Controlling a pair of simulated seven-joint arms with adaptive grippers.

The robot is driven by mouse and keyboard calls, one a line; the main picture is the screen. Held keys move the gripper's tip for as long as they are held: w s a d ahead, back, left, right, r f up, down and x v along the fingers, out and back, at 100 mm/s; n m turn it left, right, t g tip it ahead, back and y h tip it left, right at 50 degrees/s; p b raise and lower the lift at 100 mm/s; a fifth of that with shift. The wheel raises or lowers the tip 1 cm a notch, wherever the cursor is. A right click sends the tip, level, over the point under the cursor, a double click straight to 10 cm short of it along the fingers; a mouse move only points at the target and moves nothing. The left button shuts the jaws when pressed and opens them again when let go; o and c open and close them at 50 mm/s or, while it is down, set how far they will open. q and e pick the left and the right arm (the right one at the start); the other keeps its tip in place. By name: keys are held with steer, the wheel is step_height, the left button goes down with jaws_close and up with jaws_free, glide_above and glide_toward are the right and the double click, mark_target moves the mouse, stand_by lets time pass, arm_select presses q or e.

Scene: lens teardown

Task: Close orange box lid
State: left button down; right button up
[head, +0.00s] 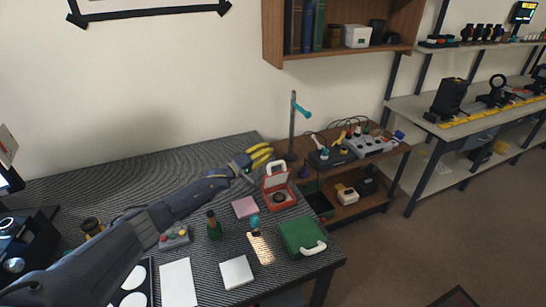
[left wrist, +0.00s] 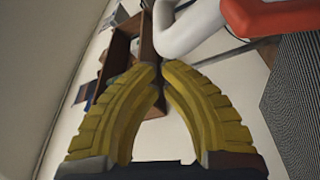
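The orange box (head: 279,198) stands open on the dark striped table, with a dark round piece inside. Its lid (head: 275,177) stands up at the back and has a white handle. In the left wrist view, part of the orange lid (left wrist: 285,18) and the white handle (left wrist: 190,25) show just past my fingertips. My left gripper (head: 268,152) has yellow fingers and is beside the upper back of the lid. Its fingertips (left wrist: 160,72) come together with nothing seen between them. I cannot tell whether they touch the handle. My right gripper is not in view.
A green case (head: 300,236) with a white handle is in front of the orange box. A pink block (head: 245,207), a green bottle (head: 214,226) and a white square (head: 236,272) lie nearby. A stand (head: 293,125) with a teal clamp rises behind the box.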

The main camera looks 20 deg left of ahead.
mark_target(275, 174)
arm_select(q)
steer(key=v, duration=0.8)
steer(key=shift+a, duration=0.55)
steer(key=c, duration=2.2)
jaws_free()
steer(key=shift+s+a, duration=0.15)
steer(key=shift+s, duration=0.15)
steer(key=shift+a+r, duration=0.15)
steer(key=shift+r, duration=0.25)
steer(key=w+d+f+n+y, duration=0.1)
steer(key=w+d+f+n, duration=0.1)
steer(key=w+d, duration=0.3)
steer(key=shift+w+d+f+n, duration=0.35)
steer(key=shift+d+n, duration=0.45)
steer(key=shift+d, duration=0.3)
